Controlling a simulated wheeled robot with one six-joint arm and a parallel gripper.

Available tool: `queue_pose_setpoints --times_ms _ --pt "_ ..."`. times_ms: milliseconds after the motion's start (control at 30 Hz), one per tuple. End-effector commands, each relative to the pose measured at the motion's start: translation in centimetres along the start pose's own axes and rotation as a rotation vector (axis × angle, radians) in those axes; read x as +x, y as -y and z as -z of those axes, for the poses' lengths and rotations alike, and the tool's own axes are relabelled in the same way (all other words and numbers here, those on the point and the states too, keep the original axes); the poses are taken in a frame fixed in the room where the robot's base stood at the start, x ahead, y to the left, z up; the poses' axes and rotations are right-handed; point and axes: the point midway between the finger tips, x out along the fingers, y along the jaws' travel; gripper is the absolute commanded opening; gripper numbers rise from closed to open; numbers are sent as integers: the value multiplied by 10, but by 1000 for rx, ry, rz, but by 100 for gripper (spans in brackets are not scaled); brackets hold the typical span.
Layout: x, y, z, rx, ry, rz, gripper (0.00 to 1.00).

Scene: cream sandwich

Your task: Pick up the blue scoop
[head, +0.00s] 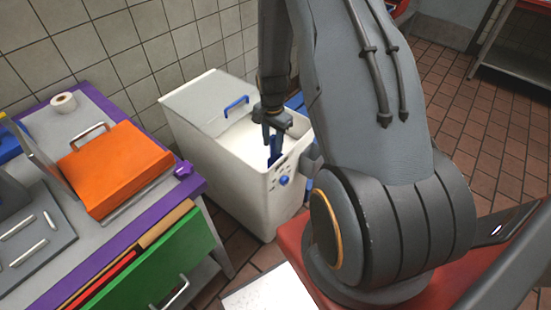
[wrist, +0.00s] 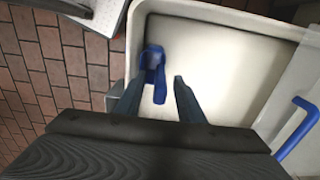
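The blue scoop (wrist: 153,62) is at the near-left inner corner of the white bin (head: 204,125), against its wall. In the head view the scoop (head: 275,150) shows as a blue strip just below my gripper (head: 272,128). In the wrist view my gripper (wrist: 160,84) is open, with a gap between its fingers. The lower part of the scoop lies in line with this gap, close to the left finger. I cannot tell whether either finger touches it. The rest of the scoop's lower end is hard to make out.
The bin's lid has a blue handle (head: 236,106), and its interior looks pale. To the left is a grey counter with purple edging, an orange box (head: 115,168), a paper roll (head: 63,103) and a green drawer (head: 160,262). Red-brown tiles (head: 480,130) cover the floor.

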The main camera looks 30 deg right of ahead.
Motion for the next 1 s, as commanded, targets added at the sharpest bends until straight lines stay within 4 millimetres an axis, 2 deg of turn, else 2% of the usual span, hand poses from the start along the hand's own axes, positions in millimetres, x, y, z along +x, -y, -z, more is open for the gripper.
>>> queue_pose_setpoints --times_ms 133,400,600,1000 --pt "10 0 0 0 0 0 35" --pt "11 0 0 0 0 0 35" --pt "11 0 0 0 0 0 1" --pt "10 0 0 0 0 0 0"
